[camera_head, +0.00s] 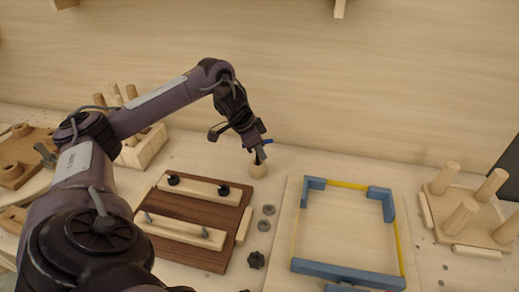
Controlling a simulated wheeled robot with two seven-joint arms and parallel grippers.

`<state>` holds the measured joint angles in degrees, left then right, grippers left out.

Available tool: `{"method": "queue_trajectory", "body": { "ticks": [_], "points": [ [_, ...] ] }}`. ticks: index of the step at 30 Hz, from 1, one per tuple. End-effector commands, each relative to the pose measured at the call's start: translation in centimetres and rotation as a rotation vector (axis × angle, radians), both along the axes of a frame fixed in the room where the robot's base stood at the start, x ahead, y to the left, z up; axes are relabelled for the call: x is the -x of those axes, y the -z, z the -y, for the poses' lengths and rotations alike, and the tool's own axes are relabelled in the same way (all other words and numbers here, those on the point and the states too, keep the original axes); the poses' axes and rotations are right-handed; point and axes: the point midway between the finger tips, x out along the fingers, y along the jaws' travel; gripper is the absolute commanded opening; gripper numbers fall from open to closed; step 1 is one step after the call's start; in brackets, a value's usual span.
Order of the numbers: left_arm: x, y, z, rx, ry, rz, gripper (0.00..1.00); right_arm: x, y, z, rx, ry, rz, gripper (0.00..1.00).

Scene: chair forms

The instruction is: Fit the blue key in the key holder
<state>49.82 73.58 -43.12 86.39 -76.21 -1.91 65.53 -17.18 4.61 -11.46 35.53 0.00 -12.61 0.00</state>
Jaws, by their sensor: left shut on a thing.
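My left gripper (260,155) reaches in from the left, fingers pointing down, behind the brown board. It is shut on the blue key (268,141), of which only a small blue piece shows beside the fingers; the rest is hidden. A small round pale wooden piece (258,171), which looks like the key holder, stands on the table right under the fingertips. I cannot tell whether the key touches it or sits in it. My right gripper is not in view.
A brown board (203,246) with pale bars and dark knobs lies in front. Grey washers (265,225) and a dark knob (256,260) lie beside it. A panel with a blue and yellow frame (345,272) lies right, beyond it a pegged wooden base (476,224). A pale wall stands behind.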

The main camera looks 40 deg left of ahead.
Motion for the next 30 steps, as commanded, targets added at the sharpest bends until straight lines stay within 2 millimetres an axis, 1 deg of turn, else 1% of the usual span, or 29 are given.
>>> {"method": "queue_trajectory", "body": {
  "ticks": [14, 15, 20, 21, 27, 30],
  "points": [
    [-0.01, 0.56, 0.02, 0.000, 0.000, 0.000, 0.00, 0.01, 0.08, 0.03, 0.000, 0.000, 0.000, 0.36],
    [-0.01, 0.55, 0.01, 0.000, 0.000, 0.000, 0.13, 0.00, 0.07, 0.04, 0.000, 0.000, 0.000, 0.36],
    [-0.01, 0.55, 0.01, 0.000, 0.000, 0.000, 0.34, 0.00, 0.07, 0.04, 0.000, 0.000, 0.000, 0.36],
    [-0.01, 0.55, 0.01, 0.000, 0.000, 0.000, 0.36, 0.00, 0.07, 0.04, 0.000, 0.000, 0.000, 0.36],
    [0.01, 0.58, 0.00, -0.001, 0.000, -0.001, 0.36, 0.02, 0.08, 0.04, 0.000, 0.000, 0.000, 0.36],
    [0.08, 0.26, -0.10, 0.000, 0.000, 0.001, 0.36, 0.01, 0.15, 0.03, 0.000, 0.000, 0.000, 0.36]
  ]
}}
